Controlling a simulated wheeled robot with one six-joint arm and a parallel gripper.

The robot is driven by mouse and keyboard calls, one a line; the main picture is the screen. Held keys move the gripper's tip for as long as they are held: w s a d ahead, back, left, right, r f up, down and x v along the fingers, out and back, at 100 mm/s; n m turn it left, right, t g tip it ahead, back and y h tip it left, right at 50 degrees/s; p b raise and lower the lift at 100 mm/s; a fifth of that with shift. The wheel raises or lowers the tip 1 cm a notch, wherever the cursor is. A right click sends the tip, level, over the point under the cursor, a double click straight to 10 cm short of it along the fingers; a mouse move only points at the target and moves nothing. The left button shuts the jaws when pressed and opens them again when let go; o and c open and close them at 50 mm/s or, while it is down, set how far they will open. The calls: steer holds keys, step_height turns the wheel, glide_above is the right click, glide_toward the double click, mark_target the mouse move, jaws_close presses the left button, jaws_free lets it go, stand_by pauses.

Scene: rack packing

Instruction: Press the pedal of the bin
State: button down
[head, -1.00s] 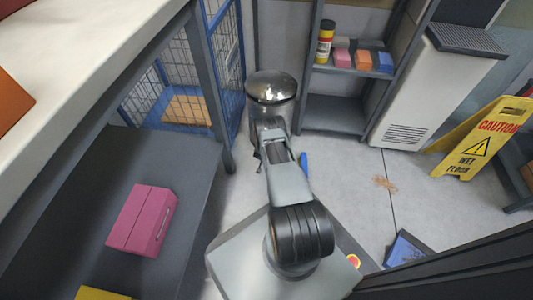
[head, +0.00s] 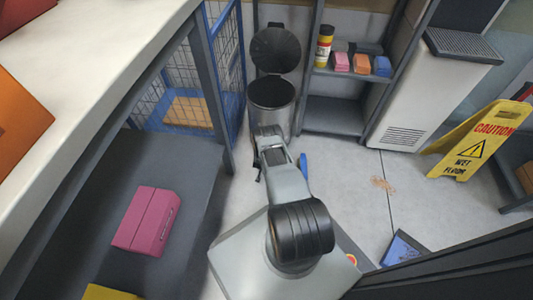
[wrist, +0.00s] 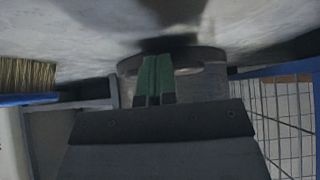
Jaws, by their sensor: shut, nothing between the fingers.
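The bin (head: 272,105) is a grey metal cylinder standing on the floor between the blue cage and the grey shelf. Its round dark lid (head: 276,50) stands raised, and the dark inside shows. In the wrist view, the bin's lower body (wrist: 205,82) is right beyond my gripper (wrist: 154,60). My gripper's green fingers are shut with nothing between them, low by the bin's base. A dark shape at the fingertips may be the pedal; I cannot make out the contact clearly. In the head view my arm hides the fingers and the pedal.
A blue-wire cage (head: 172,75) is left of the bin, and a shelf (head: 335,108) with small boxes is right. A yellow caution sign (head: 470,145) stands further right. A brush (wrist: 28,75) is left in the wrist view.

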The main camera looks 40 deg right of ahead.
steer(key=p+v, duration=0.7)
steer(key=v, duration=0.6)
steer(key=shift+s+a+r+p, duration=0.15)
steer(key=shift+r+p, duration=0.2)
